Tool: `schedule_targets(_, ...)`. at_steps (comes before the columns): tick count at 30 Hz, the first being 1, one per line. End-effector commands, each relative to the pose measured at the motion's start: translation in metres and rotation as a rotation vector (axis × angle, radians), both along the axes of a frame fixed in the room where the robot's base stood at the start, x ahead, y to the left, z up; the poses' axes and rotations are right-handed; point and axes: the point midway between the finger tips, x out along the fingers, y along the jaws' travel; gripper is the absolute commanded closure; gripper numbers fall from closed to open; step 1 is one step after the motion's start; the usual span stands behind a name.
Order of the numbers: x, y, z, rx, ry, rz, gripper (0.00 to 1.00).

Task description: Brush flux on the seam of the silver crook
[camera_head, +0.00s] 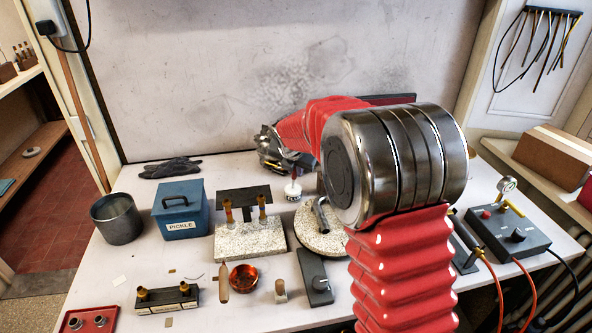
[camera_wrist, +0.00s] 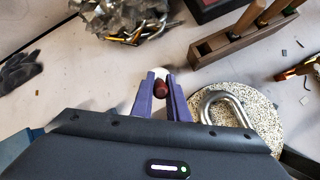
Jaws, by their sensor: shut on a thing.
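The silver crook (camera_head: 321,214) is a bent, shiny tube lying on a round speckled board (camera_head: 309,241). In the wrist view the crook (camera_wrist: 228,101) shows as a U-shape to the right of my gripper, apart from it. My gripper (camera_wrist: 160,82) has purple fingers shut on a dark red handle (camera_wrist: 160,89), which looks like the flux brush seen end-on. A small white pot (camera_head: 293,191) stands behind the board. It shows partly beyond the fingertips in the wrist view (camera_wrist: 161,72). The brush tip is hidden, and the crook's seam cannot be made out.
A blue PICKLE box (camera_head: 181,212) and a metal can (camera_head: 117,219) stand left. A speckled block (camera_head: 249,241) with a dark bracket is left of the board. A wooden tool rack (camera_wrist: 243,36) lies beyond the crook. A gauged control box (camera_head: 507,238) with hoses is right.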

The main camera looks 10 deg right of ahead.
Motion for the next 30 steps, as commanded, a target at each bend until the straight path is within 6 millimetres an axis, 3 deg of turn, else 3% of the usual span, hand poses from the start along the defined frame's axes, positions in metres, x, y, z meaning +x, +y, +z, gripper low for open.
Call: schedule_targets(30,0.001,0.000,0.059,0.000,-0.004,0.000,1.00)
